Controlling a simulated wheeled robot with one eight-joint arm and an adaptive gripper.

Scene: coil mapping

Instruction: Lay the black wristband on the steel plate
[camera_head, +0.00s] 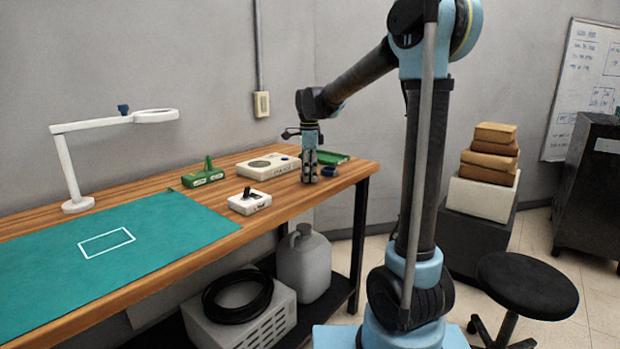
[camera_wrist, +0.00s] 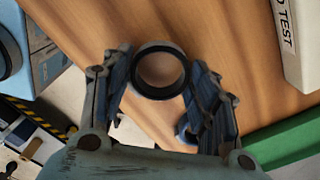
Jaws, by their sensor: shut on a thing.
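The black wristband (camera_wrist: 160,47) shows in the wrist view as an upright-looking dark ring. My gripper (camera_wrist: 160,82) is shut on it, with a finger on either side of the ring. In the head view my gripper (camera_head: 310,180) points down, low over the right end of the wooden bench; the band cannot be made out there. A white box (camera_head: 268,173) stands just left of my gripper. The grey round face on its top (camera_head: 259,164) may be the steel plate. The box's edge with the word TEST (camera_wrist: 287,30) shows at upper right in the wrist view.
A green tray (camera_head: 333,157) lies behind my gripper, and a small dark blue thing (camera_head: 328,171) is beside it. A white switch box (camera_head: 249,203) and a green fixture (camera_head: 203,176) stand further left. The teal mat (camera_head: 150,215) is mostly clear, near a white lamp (camera_head: 70,170).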

